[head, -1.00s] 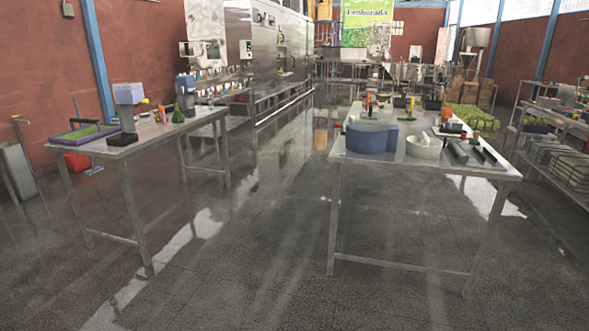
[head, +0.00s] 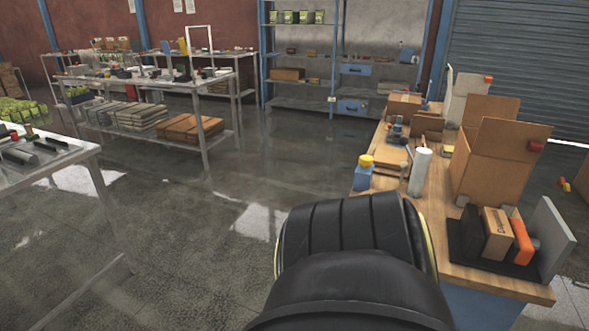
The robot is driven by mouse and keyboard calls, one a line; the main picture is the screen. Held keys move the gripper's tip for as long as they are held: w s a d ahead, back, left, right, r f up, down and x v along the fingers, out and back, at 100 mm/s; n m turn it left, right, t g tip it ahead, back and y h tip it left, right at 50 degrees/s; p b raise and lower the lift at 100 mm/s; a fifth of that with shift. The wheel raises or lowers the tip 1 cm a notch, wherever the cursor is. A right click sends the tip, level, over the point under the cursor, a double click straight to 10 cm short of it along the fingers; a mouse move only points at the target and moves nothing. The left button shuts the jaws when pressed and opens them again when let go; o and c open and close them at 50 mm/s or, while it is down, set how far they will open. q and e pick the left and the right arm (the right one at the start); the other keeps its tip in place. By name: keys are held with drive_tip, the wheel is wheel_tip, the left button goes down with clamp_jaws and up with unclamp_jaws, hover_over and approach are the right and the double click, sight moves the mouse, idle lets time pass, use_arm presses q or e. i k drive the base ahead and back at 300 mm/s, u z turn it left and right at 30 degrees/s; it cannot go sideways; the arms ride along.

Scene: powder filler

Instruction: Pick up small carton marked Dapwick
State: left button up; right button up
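A small brown carton (head: 494,236) stands on the wooden workbench (head: 432,232) at the right of the head view. It stands on a black tray (head: 470,254), between a dark upright block (head: 473,230) and an orange object (head: 522,241). Dark lettering runs on its near side, too small to read for sure. Another small carton (head: 404,104) lies at the bench's far end, with no readable marking. Neither gripper is in view. A black link of my own arm fills the bottom middle and hides part of the bench's front left side.
Open cardboard boxes (head: 487,168) stand behind the tray. A white cylinder (head: 419,172) and a blue bottle with yellow cap (head: 364,175) stand near the bench's left edge. A grey panel (head: 551,236) leans right of the tray. Floor left of the bench is clear.

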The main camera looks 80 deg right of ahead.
sight(499, 234)
drive_tip(key=z, duration=4)
